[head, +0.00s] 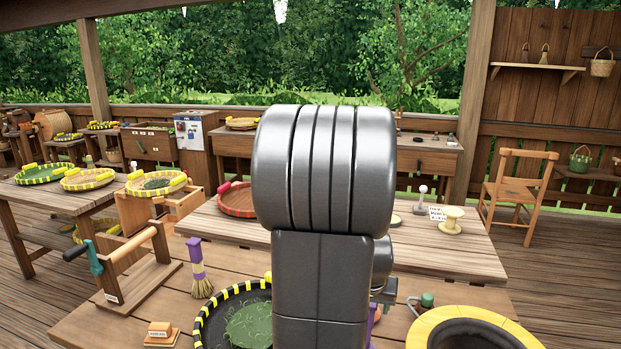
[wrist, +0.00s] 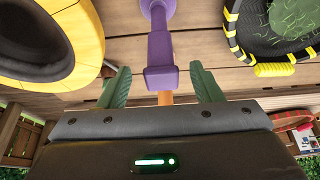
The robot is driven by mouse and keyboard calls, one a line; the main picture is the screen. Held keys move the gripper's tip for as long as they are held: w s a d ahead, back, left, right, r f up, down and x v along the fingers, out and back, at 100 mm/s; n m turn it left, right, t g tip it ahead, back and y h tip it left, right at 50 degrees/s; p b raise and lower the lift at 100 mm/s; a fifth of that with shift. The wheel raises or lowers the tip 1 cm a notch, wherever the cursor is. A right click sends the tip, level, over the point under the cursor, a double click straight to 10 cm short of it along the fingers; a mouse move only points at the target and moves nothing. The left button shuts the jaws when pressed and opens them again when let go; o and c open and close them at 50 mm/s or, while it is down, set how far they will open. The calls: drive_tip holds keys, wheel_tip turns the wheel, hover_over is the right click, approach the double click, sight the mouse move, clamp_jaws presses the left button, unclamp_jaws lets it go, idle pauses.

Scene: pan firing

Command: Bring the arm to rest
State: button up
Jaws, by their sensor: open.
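My gripper (wrist: 161,86) is open, with its two green fingers spread apart at the lower middle of the wrist view. A purple-handled tool (wrist: 160,50) lies in line with the gap between the fingers, with space on both sides of it. An orange-brown part of the tool shows at its near end. I cannot tell how far it is from the fingers in depth. In the head view my grey arm fills the centre and hides the gripper. A bit of purple (head: 374,318) shows beside the arm's lower right edge.
A black pan with yellow stripes (head: 207,318) and green contents stands left of my arm. A yellow-rimmed round vessel (head: 425,335) stands at the right. A purple brush (head: 198,265), a wooden stand with a roller (head: 125,272) and a labelled block (head: 160,332) are on the left of the bench.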

drive_tip(key=x, duration=0.2)
drive_tip(key=p+x, duration=0.1)
drive_tip(key=x, duration=0.2)
drive_tip(key=shift+w+d, duration=0.1)
drive_tip(key=shift+w, duration=0.25)
drive_tip(key=shift+w+r, duration=0.1)
drive_tip(key=shift+r+b, duration=0.1)
drive_tip(key=shift+b, duration=0.2)
